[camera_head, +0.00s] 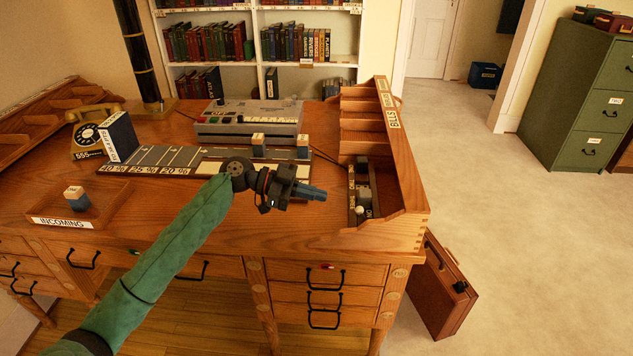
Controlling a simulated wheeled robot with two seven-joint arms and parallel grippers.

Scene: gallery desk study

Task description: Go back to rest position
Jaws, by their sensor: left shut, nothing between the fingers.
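My left gripper (314,193) is at the end of the green-sleeved arm that comes in from the lower left. It is shut and empty, pointing right, above the front right part of the wooden desk (350,240). It appears just left of the small dark panel with pale knobs. My right gripper is not in view.
A grey machine (249,120), a tan telephone (92,130), a percentage-marked board (165,160) and an incoming tray (62,222) with a small block (77,198) are on the desk. A right-hand shelf rack (400,150) borders it. A brown briefcase (440,290) stands on the floor.

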